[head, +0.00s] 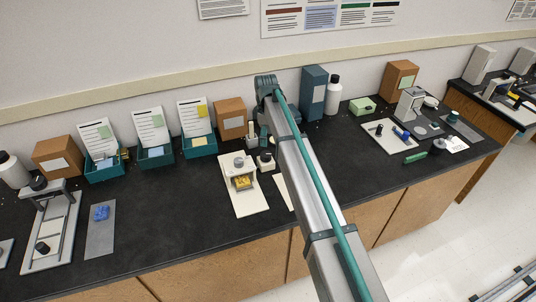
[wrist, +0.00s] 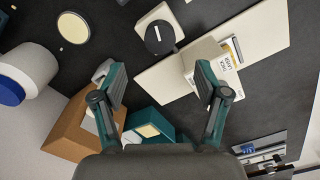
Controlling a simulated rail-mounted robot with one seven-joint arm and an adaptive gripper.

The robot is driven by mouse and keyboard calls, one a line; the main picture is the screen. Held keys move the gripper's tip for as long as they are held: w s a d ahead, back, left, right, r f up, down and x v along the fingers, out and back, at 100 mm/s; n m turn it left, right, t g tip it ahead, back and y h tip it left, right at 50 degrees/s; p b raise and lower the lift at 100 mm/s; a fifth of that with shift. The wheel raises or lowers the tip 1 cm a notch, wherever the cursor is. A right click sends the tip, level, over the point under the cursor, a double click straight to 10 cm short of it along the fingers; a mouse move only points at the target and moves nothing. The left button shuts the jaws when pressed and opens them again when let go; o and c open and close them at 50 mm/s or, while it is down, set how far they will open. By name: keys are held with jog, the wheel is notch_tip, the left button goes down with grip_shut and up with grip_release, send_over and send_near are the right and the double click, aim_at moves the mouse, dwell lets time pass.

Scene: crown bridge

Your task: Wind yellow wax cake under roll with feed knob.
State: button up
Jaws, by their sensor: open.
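The yellow wax cake (head: 243,183) sits low in a small cream device on a cream base plate (head: 246,205) at mid-bench. A pale round part (head: 239,162) shows on top of the device; I cannot tell whether it is the roll. Just right of the device is a cream block with a dark round knob (head: 265,157), which looks like the feed knob. In the wrist view this knob (wrist: 160,38) bears a white line and lies ahead of the fingers. My gripper (wrist: 159,88) is open and empty, apart from the knob. The wax cake is not clear in the wrist view.
A labelled block (wrist: 205,60) stands on the plate near the right finger. A brown box (head: 230,118) and teal bins (head: 200,148) stand behind. The dark bench front (head: 190,225) is clear.

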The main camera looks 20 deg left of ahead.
aim_at(266, 154)
notch_tip(266, 154, down, 10)
jog(key=p, duration=0.3)
jog(key=shift+f, duration=0.1)
jog(key=shift+c, duration=0.2)
jog(key=c, duration=1.1)
